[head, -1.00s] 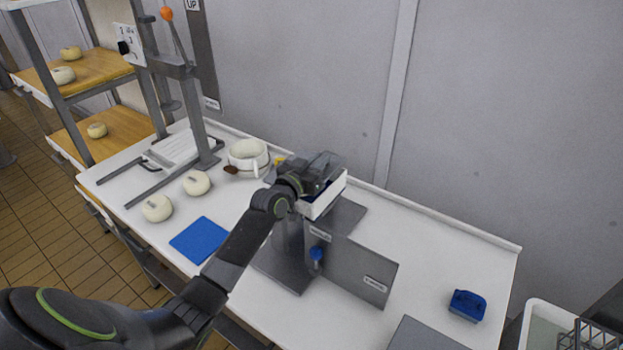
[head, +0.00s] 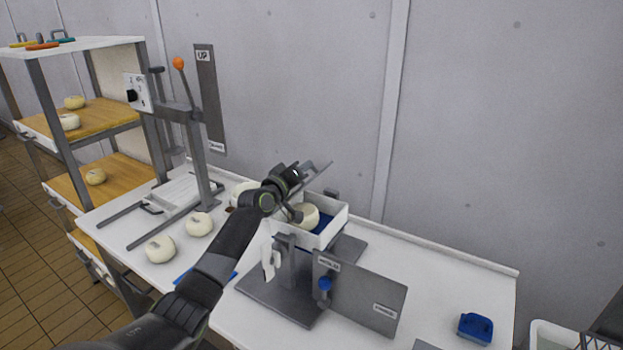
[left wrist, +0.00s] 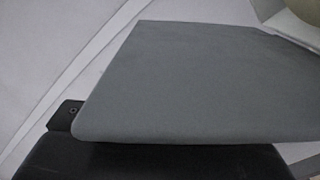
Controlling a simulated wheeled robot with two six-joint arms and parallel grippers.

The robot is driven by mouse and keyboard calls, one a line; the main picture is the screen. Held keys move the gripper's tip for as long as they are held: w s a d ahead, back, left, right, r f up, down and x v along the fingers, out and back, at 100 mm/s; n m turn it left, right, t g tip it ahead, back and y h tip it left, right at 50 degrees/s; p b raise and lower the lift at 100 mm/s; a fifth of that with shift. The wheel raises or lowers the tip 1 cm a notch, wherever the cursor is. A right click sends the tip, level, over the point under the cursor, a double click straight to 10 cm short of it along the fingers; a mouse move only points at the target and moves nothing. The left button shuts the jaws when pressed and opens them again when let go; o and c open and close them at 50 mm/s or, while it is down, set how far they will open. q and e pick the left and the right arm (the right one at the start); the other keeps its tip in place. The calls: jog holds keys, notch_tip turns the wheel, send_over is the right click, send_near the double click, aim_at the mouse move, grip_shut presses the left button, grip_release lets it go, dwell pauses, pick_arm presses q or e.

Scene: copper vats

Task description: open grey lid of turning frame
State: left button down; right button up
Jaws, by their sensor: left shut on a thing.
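The turning frame stands on the white table, with an open-topped white box (head: 329,236) on a grey stand (head: 287,290). The grey lid (head: 319,174) is tilted up above the box. A round pale cheese (head: 306,216) and a blue lining (head: 325,222) show inside the box. My left gripper (head: 297,188) is over the box's left side, shut on the lid. In the left wrist view the lid (left wrist: 205,85) fills the middle, against a dark gripper part at the bottom. The arm hides part of the box's left side. My right gripper is not in view.
Two cheeses (head: 160,249) (head: 199,224) lie left of the frame, near a press (head: 192,130) with an orange knob. A grey plate (head: 365,298) stands upright in front of the box.

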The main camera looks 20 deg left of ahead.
pick_arm(q)
jog(key=w+a+n+b, duration=0.1)
jog(key=a+n+b, duration=0.8)
jog(key=a, duration=0.3)
jog(key=shift+w+a+f+n+b, duration=0.3)
jog(key=shift+w+n, duration=0.05)
jog(key=shift+n, duration=0.55)
jog(key=c, duration=1.5)
grip_release()
jog(key=shift+a, duration=0.1)
jog(key=shift+r, duration=0.1)
jog(key=s, duration=0.5)
jog(key=s+a, duration=0.1)
jog(key=s, duration=0.5)
jog(key=s+a, duration=0.1)
jog(key=s, duration=0.5)
jog(key=shift+s+a+p, duration=0.15)
jog(key=shift+p, duration=0.15)
